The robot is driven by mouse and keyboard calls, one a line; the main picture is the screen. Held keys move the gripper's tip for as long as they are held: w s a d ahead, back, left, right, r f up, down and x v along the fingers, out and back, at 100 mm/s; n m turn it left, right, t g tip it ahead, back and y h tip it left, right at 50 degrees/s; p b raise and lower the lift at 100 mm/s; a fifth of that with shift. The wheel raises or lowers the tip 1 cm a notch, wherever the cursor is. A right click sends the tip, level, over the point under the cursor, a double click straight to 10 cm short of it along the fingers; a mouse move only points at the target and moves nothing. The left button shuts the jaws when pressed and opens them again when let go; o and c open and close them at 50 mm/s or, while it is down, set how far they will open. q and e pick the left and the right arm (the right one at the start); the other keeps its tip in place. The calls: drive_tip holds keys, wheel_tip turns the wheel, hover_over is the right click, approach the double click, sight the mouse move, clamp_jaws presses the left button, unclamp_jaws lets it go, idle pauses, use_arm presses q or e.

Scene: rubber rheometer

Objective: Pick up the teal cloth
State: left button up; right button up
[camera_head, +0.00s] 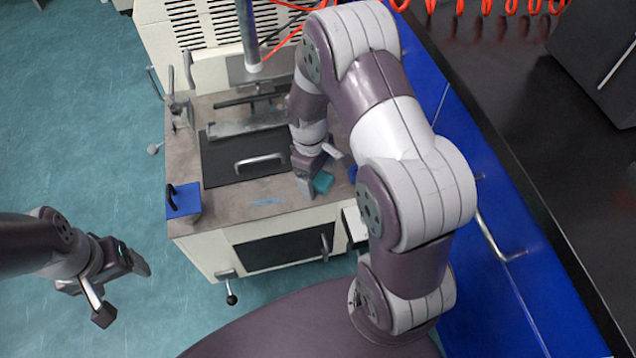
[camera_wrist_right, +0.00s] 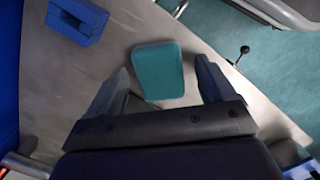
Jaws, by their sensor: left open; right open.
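The teal cloth (camera_head: 323,182) lies on the brown top of the machine, near its front right edge. In the right wrist view the cloth (camera_wrist_right: 158,70) is a folded, rounded block, seen between and just past my right gripper's fingertips (camera_wrist_right: 166,78). My right gripper (camera_head: 318,178) is open and points down over the cloth; its fingers stand on either side with gaps, not closed on it. My left gripper (camera_head: 122,285) is open and empty, out over the floor to the left of the machine.
The machine top (camera_head: 225,212) carries a dark plate with a metal handle (camera_head: 260,161) left of the cloth. A blue block (camera_head: 184,200) sits at its front left corner. Another blue block (camera_wrist_right: 76,20) lies near the cloth. A blue cabinet (camera_head: 505,290) stands at the right.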

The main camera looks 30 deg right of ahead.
sight(320, 179)
drive_tip(key=shift+r, duration=0.15)
drive_tip(key=c, duration=1.1)
drive_tip(key=shift+r+p, duration=0.35)
drive_tip(key=shift+r, duration=0.2)
drive_tip(key=r, duration=0.1)
drive_tip(key=r+p, duration=0.2)
drive_tip(key=r, duration=0.1)
drive_tip(key=shift+s+d, duration=0.1)
drive_tip(key=shift+s, duration=0.25)
drive_tip(key=s+r+p, duration=0.1)
drive_tip(key=s+r, duration=0.1)
drive_tip(key=s, duration=0.1)
drive_tip(key=s+d+r+p, duration=0.1)
drive_tip(key=s+r+p, duration=0.1)
drive_tip(key=s, duration=0.2)
drive_tip(key=s+d+r+p, duration=0.1)
drive_tip(key=s+r, duration=0.1)
drive_tip(key=s, duration=0.1)
drive_tip(key=shift+s+d+p, duration=0.15)
drive_tip(key=shift+s+p, duration=0.2)
drive_tip(key=shift+p, duration=0.05)
